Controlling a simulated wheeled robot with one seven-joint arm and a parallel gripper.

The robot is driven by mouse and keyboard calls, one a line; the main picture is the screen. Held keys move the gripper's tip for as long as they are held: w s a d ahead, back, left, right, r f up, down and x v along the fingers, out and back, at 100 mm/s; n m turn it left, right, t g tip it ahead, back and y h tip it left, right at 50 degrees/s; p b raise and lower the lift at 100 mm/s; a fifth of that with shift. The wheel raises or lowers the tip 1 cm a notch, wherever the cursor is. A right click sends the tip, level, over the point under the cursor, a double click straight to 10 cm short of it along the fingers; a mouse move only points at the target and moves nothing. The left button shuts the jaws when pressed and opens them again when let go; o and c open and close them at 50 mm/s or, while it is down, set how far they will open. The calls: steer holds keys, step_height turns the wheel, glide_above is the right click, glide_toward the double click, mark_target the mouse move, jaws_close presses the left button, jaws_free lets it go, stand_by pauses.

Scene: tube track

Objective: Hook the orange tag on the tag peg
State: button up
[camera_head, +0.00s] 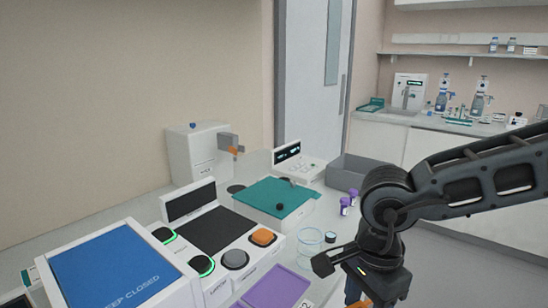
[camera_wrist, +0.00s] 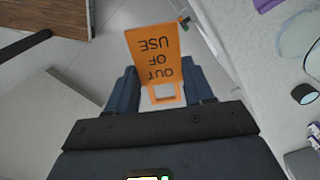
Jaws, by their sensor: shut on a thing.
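The orange tag (camera_wrist: 152,56) is between the two fingers of my gripper (camera_wrist: 162,84) in the wrist view. Its panel reads "OUT OF USE", upside down in the picture, and an open loop shows at its near end. In the head view my gripper (camera_head: 358,284) is low at the right, off the bench's front edge, and only a bit of the orange tag (camera_head: 362,301) shows. A small dark stub (camera_wrist: 184,21) sticks out at the bench edge beyond the tag, apart from it. I cannot tell if it is the tag peg.
A glass beaker (camera_head: 311,240) and a small dark-capped jar (camera_head: 331,237) stand near the bench edge. Purple-capped vials (camera_head: 346,205) and a grey bin (camera_head: 358,172) are further back. A purple mat (camera_head: 274,289) lies at the front. Open floor lies below the tag.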

steer(key=d+f+n, duration=0.3)
steer(key=f+n, duration=0.3)
steer(key=f, duration=0.3)
steer(key=d+f+n, duration=0.3)
steer(key=f+n, duration=0.4)
steer(key=f, duration=0.1)
steer(key=shift+w+f, duration=0.25)
steer(key=shift+f, duration=0.1)
steer(key=shift+w+d+r, duration=0.2)
steer(key=shift+d, duration=0.05)
